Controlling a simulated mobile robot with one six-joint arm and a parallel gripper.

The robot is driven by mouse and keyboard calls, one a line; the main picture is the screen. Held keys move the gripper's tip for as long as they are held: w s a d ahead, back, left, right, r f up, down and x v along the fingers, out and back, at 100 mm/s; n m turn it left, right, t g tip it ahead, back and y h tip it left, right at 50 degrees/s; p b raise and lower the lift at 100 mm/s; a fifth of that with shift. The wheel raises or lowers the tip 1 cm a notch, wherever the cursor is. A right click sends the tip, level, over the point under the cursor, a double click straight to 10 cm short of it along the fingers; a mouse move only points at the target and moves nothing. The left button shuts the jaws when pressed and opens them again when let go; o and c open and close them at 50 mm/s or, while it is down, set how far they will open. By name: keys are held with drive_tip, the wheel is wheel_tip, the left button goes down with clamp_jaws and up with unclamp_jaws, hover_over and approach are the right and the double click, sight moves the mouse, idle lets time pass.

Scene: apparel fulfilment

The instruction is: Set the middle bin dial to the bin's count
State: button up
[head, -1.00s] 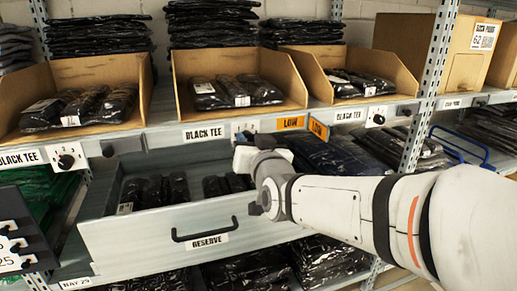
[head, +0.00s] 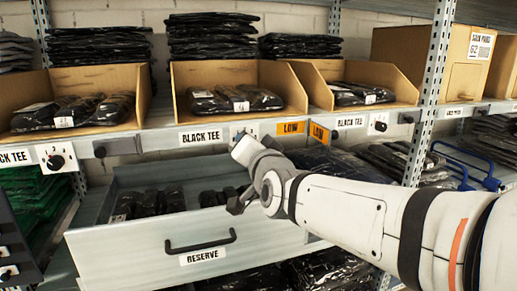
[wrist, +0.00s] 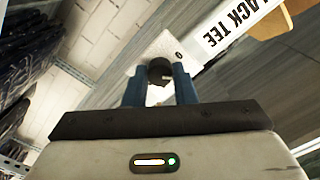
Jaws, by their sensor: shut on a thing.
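The middle bin (head: 178,92) is an open cardboard bin holding overlapping black packs with white labels. Its dial plate (head: 247,129) is white, on the shelf edge right of a BLACK TEE label (head: 201,137). My gripper (wrist: 159,74) reaches it from the lower right. In the wrist view its blue fingers are shut on the black dial knob (wrist: 158,66), one on each side. A small mark shows on the white plate in that view, but the setting cannot be read surely. In the head view my gripper hides the knob.
An open RESERVE drawer (head: 130,245) with black packs juts out below my gripper. Cardboard bins stand left (head: 143,85) and right (head: 400,80), with dials at left (head: 56,162) and right (head: 379,123). A metal upright (head: 432,90) stands right.

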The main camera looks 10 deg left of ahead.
drive_tip(key=o, duration=1)
drive_tip(key=shift+s, duration=0.1)
drive_tip(key=p+v, duration=0.2)
drive_tip(key=v, duration=0.5)
drive_tip(key=shift+s+d, duration=0.2)
drive_tip(key=shift+s, duration=0.1)
